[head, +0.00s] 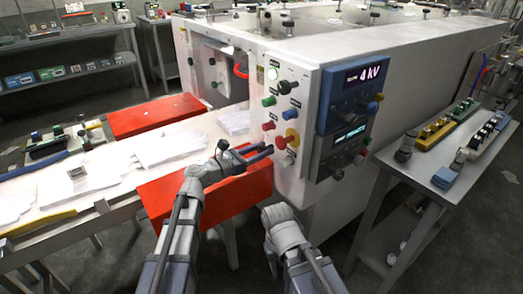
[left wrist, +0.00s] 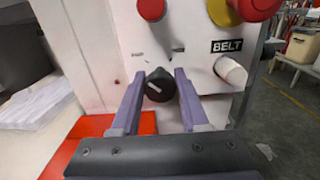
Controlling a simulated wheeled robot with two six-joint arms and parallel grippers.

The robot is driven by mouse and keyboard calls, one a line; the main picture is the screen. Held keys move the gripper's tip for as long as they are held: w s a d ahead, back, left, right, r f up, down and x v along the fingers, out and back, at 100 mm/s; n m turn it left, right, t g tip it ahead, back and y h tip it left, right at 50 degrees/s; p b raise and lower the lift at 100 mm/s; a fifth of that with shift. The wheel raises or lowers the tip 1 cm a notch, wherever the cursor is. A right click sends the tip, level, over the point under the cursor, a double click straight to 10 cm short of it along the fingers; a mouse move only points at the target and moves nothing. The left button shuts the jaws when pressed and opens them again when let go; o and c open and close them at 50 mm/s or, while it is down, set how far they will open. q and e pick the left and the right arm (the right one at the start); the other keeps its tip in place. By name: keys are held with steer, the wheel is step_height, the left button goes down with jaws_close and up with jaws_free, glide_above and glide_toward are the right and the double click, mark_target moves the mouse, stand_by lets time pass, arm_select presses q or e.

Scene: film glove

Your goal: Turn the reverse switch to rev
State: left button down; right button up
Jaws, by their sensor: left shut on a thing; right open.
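The reverse switch looks to be the black round knob (left wrist: 158,85) with a short white mark, low on the white machine panel (left wrist: 185,60). The mark sits at a slant; its label above is too small to read. In the left wrist view my left gripper (left wrist: 163,82) has one finger on each side of the knob, shut on it. In the head view this gripper (head: 268,149) reaches the lower left of the panel, and I cannot make out the knob there. My right gripper (head: 280,214) hangs lower, in front of the machine, away from the panel; its fingers hardly show.
A red button (left wrist: 151,8) and a yellow-based red stop button (left wrist: 228,10) are above the knob. A white knob (left wrist: 231,71) under a BELT label is close on the right. A side table (head: 440,175) stands right.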

arm_select(q)
steer(key=m, duration=0.8)
steer(key=shift+s+d+m, duration=0.1)
steer(key=shift+m, duration=0.2)
steer(key=m, duration=0.4)
steer(key=shift+f, duration=0.1)
steer(key=shift+s+f+m, duration=0.1)
steer(key=shift+m, duration=2.4)
steer(key=shift+c, duration=2.2)
jaws_free()
